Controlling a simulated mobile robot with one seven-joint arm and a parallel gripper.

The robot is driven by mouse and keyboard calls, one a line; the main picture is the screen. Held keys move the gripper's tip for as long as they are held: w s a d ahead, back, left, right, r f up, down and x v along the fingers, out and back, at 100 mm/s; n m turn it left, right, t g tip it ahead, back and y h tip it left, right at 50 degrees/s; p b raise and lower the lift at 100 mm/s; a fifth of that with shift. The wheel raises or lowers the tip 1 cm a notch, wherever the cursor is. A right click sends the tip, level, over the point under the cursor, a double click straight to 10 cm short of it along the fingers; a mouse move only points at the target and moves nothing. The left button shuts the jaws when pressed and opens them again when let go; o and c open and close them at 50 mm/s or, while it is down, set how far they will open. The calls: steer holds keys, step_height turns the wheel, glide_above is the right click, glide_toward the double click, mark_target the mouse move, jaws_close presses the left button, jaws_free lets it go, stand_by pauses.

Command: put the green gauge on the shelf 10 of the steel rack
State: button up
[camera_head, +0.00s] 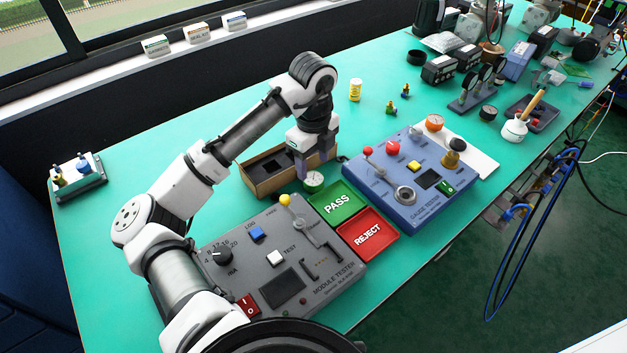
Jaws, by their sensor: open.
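The green gauge (314,181) is a small round piece with a pale dial and a green rim. It is on the teal bench, between the open cardboard box and the green PASS tray. My gripper (313,168) is open, pointing down, with its purple-grey fingers just above and behind the gauge in the picture. I cannot tell whether they touch it. I cannot make out a steel rack or a shelf marked 10 in this view.
The cardboard box (262,185) lies behind my gripper. The grey module tester (330,285), PASS tray (352,192), red REJECT tray (385,222) and blue gauge tester (410,215) crowd the front. A dark gauge stand (470,100) is farther right. The bench's left part is mostly clear.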

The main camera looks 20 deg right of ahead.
mark_target(313, 178)
steer(key=f, duration=0.2)
steer(key=f+p, duration=0.1)
steer(key=f, duration=0.1)
steer(key=shift+s+f, duration=0.2)
steer(key=shift+f, duration=0.05)
steer(key=c, duration=0.9)
steer(key=shift+r, duration=0.2)
step_height(313, 178, up, 20)
steer(key=shift+f+b, duration=0.1)
steer(key=shift+b, duration=0.5)
